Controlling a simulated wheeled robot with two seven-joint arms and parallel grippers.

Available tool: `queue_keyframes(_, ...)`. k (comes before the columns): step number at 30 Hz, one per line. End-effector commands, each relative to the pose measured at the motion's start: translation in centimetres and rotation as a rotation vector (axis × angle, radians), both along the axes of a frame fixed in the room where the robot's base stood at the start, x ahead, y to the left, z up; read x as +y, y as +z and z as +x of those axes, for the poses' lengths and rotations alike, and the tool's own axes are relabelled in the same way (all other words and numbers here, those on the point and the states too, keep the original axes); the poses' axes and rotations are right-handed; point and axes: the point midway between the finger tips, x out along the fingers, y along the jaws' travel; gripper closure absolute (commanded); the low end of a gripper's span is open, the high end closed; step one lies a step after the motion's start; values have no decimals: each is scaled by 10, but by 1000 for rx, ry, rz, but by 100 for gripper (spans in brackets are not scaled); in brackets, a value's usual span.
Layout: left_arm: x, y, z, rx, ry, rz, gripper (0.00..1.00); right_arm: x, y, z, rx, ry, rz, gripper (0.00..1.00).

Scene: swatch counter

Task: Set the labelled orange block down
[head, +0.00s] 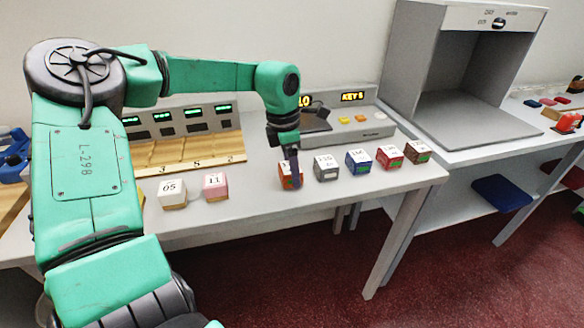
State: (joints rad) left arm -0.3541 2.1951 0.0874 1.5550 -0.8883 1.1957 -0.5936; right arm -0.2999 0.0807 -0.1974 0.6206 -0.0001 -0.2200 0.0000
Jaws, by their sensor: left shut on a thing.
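My left gripper (295,174) reaches down from above and is shut on the orange block. The block is at the left end of a row of blocks, close to the counter surface (260,215); I cannot tell whether it touches. My right gripper is not in view.
Right of it stand a grey block (326,168), a blue block (358,162), a red block (390,156) and a brown block (418,152). A cream block (172,195) and a pink block (215,187) stand left. A display device (375,130) is behind. The front counter strip is clear.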

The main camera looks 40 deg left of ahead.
Motion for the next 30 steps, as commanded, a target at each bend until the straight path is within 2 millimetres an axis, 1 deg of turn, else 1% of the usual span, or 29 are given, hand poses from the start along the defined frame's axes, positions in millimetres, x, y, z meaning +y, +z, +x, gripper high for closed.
queue_keyframes(3,0,-5,0,0,0,0,86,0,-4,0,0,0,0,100)
queue_keyframes(4,0,-3,0,0,0,0,17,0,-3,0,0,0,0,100)
queue_keyframes(5,0,-3,0,0,0,0,5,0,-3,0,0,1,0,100)
queue_keyframes(6,0,-3,0,0,0,0,0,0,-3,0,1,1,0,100)
queue_keyframes(12,0,-2,0,0,0,0,0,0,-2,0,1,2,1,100)
queue_keyframes(14,0,4,0,-1,0,1,0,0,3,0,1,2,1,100)
queue_keyframes(16,1,11,0,-3,0,1,0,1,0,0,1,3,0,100)
queue_keyframes(17,2,17,0,-5,-1,2,0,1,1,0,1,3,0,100)
queue_keyframes(20,3,42,-3,-6,0,2,0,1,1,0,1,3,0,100)
queue_keyframes(24,6,82,-7,-4,2,3,0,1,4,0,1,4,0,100)
queue_keyframes(27,7,104,-9,-3,0,3,0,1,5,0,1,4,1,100)
queue_keyframes(30,8,116,-11,0,1,2,0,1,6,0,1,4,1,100)
